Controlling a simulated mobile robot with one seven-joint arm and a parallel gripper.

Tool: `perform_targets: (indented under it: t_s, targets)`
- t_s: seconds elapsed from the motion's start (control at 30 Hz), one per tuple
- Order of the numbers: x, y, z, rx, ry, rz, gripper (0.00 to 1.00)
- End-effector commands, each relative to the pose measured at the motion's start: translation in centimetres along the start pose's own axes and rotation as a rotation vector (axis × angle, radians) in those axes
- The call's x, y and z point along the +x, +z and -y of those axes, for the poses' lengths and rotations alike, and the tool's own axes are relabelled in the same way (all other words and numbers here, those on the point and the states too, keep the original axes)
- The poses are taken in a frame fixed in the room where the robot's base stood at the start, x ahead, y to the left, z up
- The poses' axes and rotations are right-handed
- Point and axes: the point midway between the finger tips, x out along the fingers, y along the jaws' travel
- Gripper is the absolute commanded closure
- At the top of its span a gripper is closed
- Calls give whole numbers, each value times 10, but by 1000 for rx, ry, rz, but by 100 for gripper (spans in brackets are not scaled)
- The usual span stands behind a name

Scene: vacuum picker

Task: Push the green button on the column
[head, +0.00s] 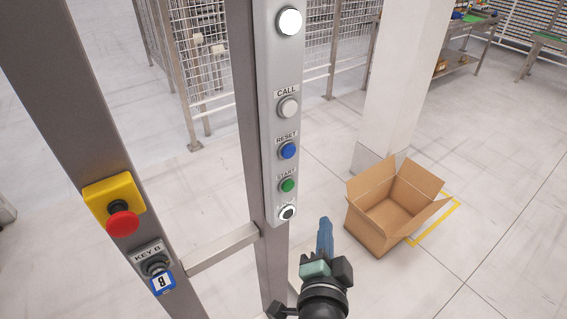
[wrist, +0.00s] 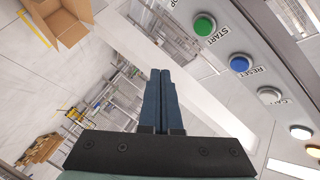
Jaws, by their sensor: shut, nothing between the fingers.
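The green button (head: 288,185) is labelled START and sits low on the grey button panel (head: 267,60) of the metal column. It also shows in the wrist view (wrist: 204,25), at the top right of the fingers. My gripper (head: 325,222) is shut and empty, with its blue fingers together. In the head view it stands below and to the right of the green button, apart from it. In the wrist view the fingertips (wrist: 160,72) lie to the lower left of the button, with a gap between.
A blue RESET button (head: 288,150) and a white CALL button (head: 289,107) sit above the green one; a black-centred knob (head: 287,213) is below. A red emergency button (head: 122,223) and key switch (head: 154,266) are on the left post. An open cardboard box (head: 375,225) stands on the floor.

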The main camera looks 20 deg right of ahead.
Motion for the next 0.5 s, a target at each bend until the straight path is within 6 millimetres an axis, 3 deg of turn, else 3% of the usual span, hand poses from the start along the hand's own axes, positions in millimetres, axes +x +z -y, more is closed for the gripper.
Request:
perform_targets:
  t_s: [0.5]
  targets:
    - [-6,-7,-2,32,37,6,100]
